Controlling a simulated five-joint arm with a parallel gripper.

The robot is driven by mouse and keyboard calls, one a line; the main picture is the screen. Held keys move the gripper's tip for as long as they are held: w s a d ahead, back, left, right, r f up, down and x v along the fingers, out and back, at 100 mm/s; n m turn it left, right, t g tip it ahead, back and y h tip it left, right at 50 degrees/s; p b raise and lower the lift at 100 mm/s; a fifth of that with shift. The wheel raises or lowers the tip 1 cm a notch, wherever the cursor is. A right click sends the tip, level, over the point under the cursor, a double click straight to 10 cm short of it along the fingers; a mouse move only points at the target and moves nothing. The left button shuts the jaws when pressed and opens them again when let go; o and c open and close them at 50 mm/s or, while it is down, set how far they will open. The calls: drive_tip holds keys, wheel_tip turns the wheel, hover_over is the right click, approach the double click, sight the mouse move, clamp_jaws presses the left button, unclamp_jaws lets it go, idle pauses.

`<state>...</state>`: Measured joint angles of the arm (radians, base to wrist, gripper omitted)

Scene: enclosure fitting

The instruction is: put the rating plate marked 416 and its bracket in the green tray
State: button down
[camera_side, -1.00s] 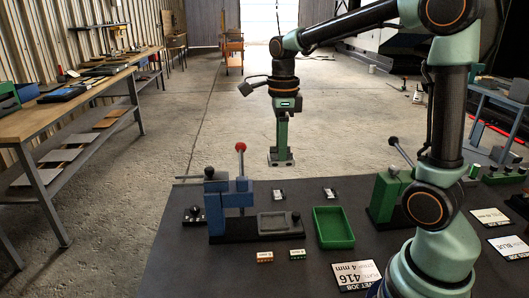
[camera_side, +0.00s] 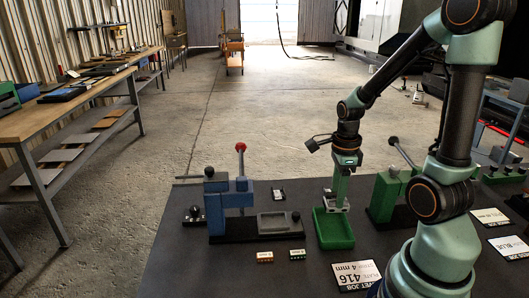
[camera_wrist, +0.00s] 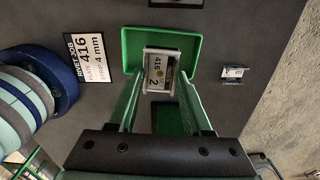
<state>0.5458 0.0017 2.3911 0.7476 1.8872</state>
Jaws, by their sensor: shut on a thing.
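My gripper (camera_side: 339,206) is shut on the bracket, directly over the green tray (camera_side: 334,236). The tray also shows behind the plate in the wrist view (camera_wrist: 190,42). In the side view the held part is small, and I cannot tell whether it touches the tray floor. No other part shows in the visible tray area.
A blue press (camera_side: 225,205) stands left of the tray and a green press (camera_side: 385,195) right of it. Another small plate (camera_side: 278,194) lies behind.

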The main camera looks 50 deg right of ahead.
drive_tip(key=shift+f, duration=3.45)
drive_tip(key=shift+f, duration=0.5)
drive_tip(key=shift+c, duration=1.3)
unclamp_jaws()
